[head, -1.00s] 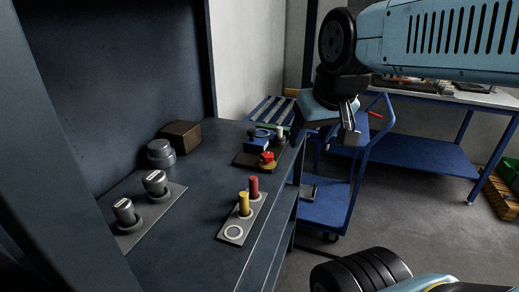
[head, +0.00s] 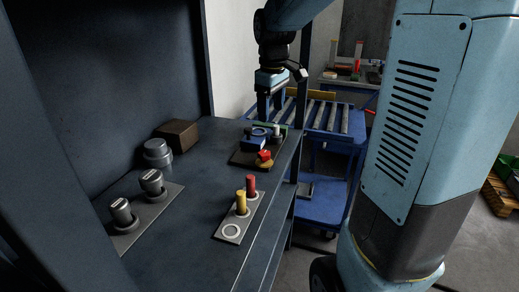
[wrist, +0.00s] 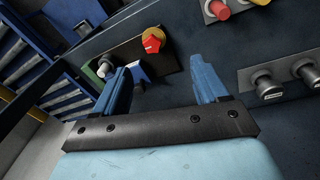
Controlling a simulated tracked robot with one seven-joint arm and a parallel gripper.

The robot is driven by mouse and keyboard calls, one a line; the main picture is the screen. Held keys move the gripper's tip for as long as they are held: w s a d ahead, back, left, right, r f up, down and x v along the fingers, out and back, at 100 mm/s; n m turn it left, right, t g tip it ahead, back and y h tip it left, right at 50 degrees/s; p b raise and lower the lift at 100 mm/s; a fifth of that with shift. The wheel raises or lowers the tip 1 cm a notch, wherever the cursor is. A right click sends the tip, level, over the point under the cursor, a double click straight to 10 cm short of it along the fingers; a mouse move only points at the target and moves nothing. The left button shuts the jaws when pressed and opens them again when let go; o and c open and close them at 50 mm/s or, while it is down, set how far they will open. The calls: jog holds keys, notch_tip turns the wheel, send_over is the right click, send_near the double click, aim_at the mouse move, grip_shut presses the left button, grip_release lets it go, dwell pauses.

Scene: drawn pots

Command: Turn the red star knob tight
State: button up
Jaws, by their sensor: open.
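The red star knob (head: 264,154) sits on a round brass-coloured base at the near end of a dark plate (head: 242,158) on the shelf. In the wrist view the red knob (wrist: 152,44) shows beyond and between the two fingers, nearer the left one. My gripper (head: 272,112) is open and empty, pointing down above the far part of that plate, beyond the knob and apart from it. In the wrist view its two blue fingers (wrist: 166,78) are spread wide. A blue block (head: 254,142) on the same plate is partly covered by the left finger in the wrist view.
A plate with a red and a yellow peg (head: 241,203) stands nearer on the shelf. Two grey knobs on a plate (head: 146,208), a grey cylinder (head: 157,151) and a brown block (head: 177,133) are at left. A blue roller cart (head: 335,118) stands beyond the shelf.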

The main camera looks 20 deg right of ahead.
aim_at(264, 153)
jog(key=w+f+n+g, duration=0.1)
jog(key=w+f+n, duration=0.1)
jog(key=w+f, duration=0.4)
jog(key=f, duration=1.2)
jog(key=shift+w+d+f, duration=0.1)
jog(key=shift+w+f, duration=0.05)
jog(key=shift+w, duration=0.2)
